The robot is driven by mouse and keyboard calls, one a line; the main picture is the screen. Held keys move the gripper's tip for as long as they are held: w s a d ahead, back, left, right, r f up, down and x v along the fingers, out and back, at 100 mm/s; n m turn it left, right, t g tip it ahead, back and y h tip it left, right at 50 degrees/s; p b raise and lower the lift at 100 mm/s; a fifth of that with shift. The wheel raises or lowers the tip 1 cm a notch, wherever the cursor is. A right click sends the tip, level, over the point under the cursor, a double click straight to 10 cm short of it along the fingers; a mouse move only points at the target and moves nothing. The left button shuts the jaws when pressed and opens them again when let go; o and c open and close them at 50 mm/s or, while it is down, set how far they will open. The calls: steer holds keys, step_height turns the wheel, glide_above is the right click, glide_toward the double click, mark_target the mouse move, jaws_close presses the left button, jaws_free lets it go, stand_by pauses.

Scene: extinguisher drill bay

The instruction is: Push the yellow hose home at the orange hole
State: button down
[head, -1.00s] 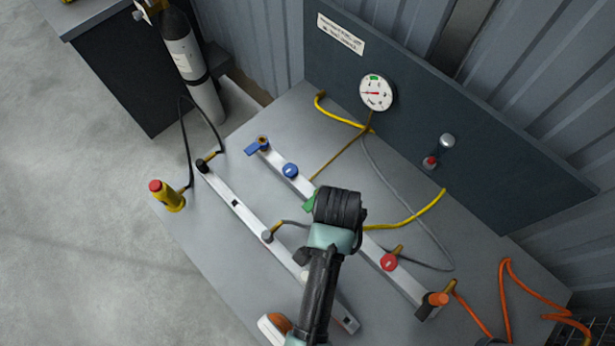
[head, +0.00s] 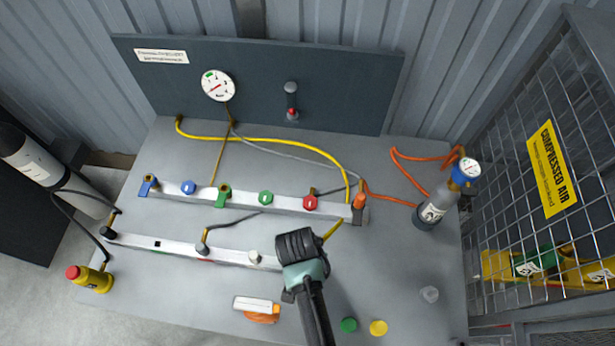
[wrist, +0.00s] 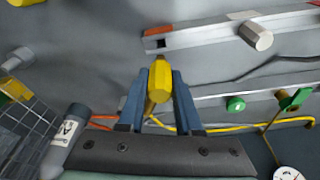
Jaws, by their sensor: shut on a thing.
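My gripper (wrist: 160,73) is shut on the yellow hose end (wrist: 159,84), which sits between the two blue fingers in the wrist view. The yellow hose (head: 290,145) runs from the back panel over the bench and down behind my wrist in the head view. The front rail (wrist: 222,26) has a dark square hole (wrist: 155,43) at its near end, beside an orange-red strip (wrist: 185,37). The hose tip points towards this hole and looks just short of it in the wrist view; the depth gap is unclear. My wrist hides that rail end and the fingertips in the head view.
A white-grey plug (head: 254,257) sits on the front rail next to my gripper. The rear rail (head: 285,202) carries coloured knobs and an orange plug (head: 359,201). A small cylinder (head: 432,210) stands at the right. Green (head: 348,324) and yellow (head: 378,328) caps lie in front.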

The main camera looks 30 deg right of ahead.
steer(key=shift+b+x, duration=0.95)
steer(key=shift+x, duration=0.15)
steer(key=shift+s+a, duration=0.2)
steer(key=shift+f, duration=0.55)
stand_by(0.4)
steer(key=shift+b+x, duration=0.75)
steer(key=shift+x, duration=0.2)
steer(key=shift+s+a+f+b, duration=0.15)
steer(key=shift+f+b, duration=0.25)
steer(key=shift+f, duration=0.45)
stand_by(0.9)
steer(key=c, duration=0.5)
jaws_free()
steer(key=shift+r, duration=0.1)
